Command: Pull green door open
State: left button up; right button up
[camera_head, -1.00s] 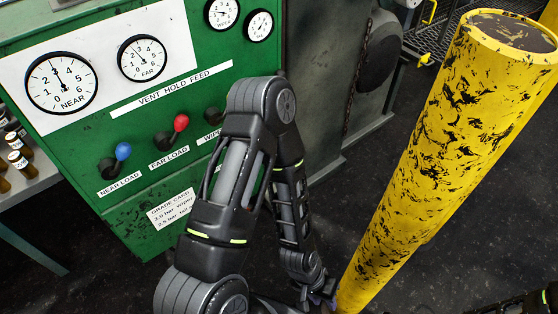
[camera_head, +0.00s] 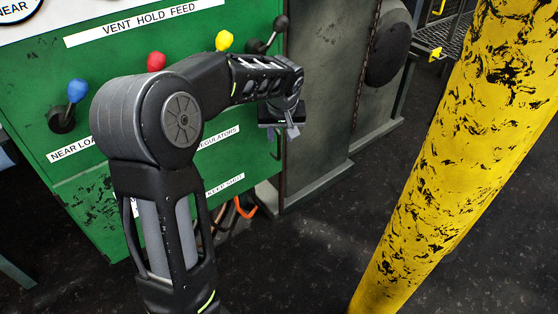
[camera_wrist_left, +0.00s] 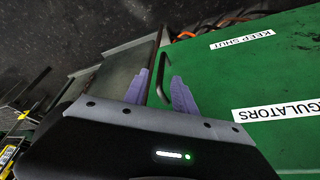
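The green door (camera_wrist_left: 240,75) carries the labels REGULATORS and KEEP SHUT. In the head view this door (camera_head: 195,165) is at the lower part of the green cabinet, partly hidden by my left arm. A thin dark bar handle (camera_wrist_left: 158,90) stands at the door's edge in the left wrist view. My left gripper (camera_wrist_left: 161,76) has its two purple fingers apart, one on each side of the handle in that view. I cannot tell whether they touch it. In the head view my left gripper (camera_head: 285,130) is at the door's right edge. My right gripper is not in view.
Above the door are blue (camera_head: 77,90), red (camera_head: 156,62), yellow (camera_head: 224,41) and black (camera_head: 281,23) knobbed levers. A yellow post (camera_head: 450,150) stands on the right. Orange hoses (camera_head: 245,210) show below the door. Dark floor between cabinet and post is clear.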

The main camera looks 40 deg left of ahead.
aim_at(279, 143)
pick_arm(q)
jog(key=shift+a+r, duration=0.2)
jog(key=shift+r, duration=0.05)
jog(key=shift+b+x, duration=0.8)
jog(key=shift+x, duration=3.2)
grip_shut()
jog(key=shift+d, duration=0.1)
